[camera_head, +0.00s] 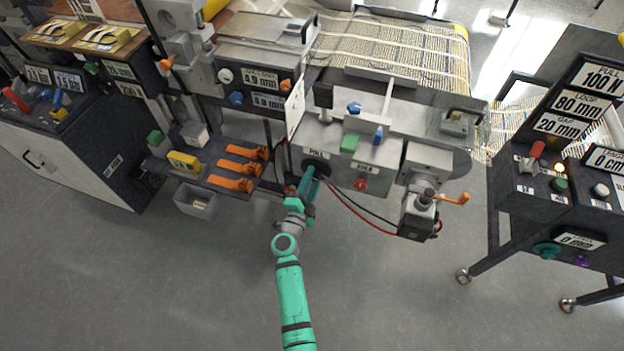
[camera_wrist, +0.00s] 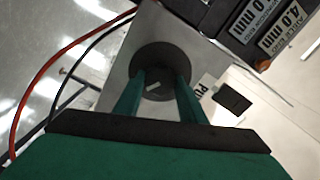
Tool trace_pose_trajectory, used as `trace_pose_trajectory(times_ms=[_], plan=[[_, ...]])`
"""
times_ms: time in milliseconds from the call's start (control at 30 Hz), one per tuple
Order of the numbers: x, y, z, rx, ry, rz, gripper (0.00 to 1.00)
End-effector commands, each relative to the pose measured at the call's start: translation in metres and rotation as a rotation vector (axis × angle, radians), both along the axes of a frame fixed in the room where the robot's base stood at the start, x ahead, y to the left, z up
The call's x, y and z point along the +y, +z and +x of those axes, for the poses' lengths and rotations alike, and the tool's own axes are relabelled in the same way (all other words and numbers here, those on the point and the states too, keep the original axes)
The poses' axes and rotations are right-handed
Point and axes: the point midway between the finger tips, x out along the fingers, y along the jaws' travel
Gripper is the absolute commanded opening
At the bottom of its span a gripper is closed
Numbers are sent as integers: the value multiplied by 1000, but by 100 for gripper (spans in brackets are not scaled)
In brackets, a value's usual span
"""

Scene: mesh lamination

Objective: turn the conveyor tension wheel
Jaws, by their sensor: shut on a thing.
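A dark round wheel (camera_head: 316,164) sits on the front face of a grey box under the conveyor, below a label that seems to begin "PU". In the wrist view the wheel (camera_wrist: 160,58) fills the space ahead of my gripper, with a small pale mark at its centre. My gripper (camera_head: 311,178) reaches it from the front. Its two green fingers (camera_wrist: 157,82) lie on either side of the wheel's centre part and are shut on it. The fingers hide part of the wheel's lower rim. Exact finger contact is hard to see.
A red knob (camera_head: 360,184) and hanging red and black cables are right of the wheel. Orange-handled tools (camera_head: 235,168) lie on a shelf at left. A console (camera_head: 545,190) at right reads "PULL 100 N", "LOOP 80 mm" and "GAP 20 mm". The floor in front is clear.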

Motion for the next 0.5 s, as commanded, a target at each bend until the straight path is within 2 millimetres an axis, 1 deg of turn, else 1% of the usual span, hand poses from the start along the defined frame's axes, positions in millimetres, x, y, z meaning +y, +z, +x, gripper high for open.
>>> trace_pose_trajectory(times_ms=[200,500], plan=[[1,0,0,-48,1,150,14],[1,-1,0,-89,1,274,14]])
